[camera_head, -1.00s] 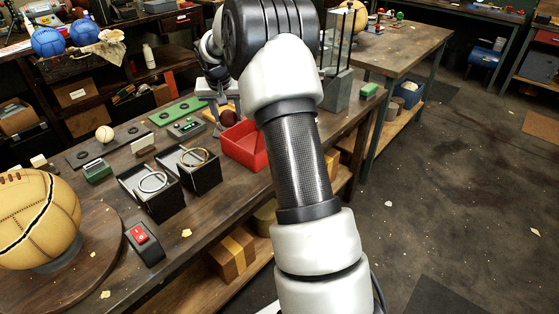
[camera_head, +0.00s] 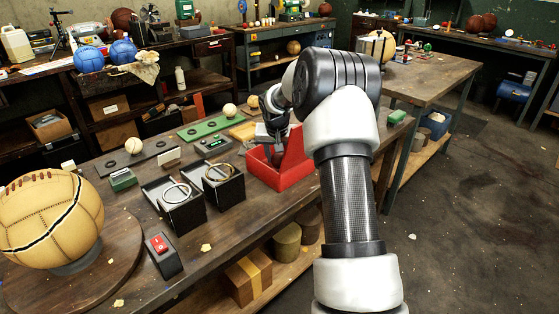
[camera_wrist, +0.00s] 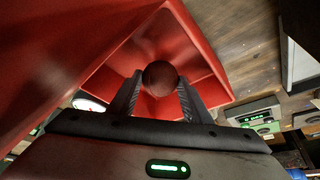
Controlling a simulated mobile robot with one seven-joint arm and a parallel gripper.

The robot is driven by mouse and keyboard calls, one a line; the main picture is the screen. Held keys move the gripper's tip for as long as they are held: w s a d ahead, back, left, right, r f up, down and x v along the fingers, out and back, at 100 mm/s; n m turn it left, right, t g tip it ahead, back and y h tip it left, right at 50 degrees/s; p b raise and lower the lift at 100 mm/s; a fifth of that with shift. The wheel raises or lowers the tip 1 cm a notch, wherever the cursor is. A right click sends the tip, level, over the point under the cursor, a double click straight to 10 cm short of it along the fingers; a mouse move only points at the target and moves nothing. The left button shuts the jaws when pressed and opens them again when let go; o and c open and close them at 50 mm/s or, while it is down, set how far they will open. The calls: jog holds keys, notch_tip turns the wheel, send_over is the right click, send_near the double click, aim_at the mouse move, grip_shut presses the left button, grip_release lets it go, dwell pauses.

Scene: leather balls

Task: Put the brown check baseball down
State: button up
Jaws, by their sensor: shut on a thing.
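The brown check baseball (camera_wrist: 160,74) is a dark red-brown ball between the two fingers of my gripper (camera_wrist: 158,88) in the wrist view. The fingers are shut on it from both sides. Its check pattern is too dark to make out. The red open box (camera_wrist: 225,62) surrounds the ball in that view. In the head view my gripper (camera_head: 274,133) points down into the red box (camera_head: 288,176) on the workbench. The ball is not clearly visible there. I cannot tell whether it touches the box floor.
Two black boxes with rings (camera_head: 180,208) stand left of the red box. A green board (camera_head: 203,128) and a pale ball (camera_head: 230,110) lie behind. A large stitched ball (camera_head: 50,218) and a red switch (camera_head: 161,244) are at front left.

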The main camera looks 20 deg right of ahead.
jog(key=shift+f, duration=0.3)
jog(key=shift+f, duration=0.25)
jog(key=o, duration=1.2)
jog(key=shift+r, duration=0.1)
jog(key=shift+r, duration=0.35)
jog(key=p+v, duration=0.1)
jog(key=v, duration=1)
jog(key=shift+s+a+r+p, duration=0.1)
jog(key=shift+s+r+p, duration=0.1)
jog(key=shift+r+p, duration=0.15)
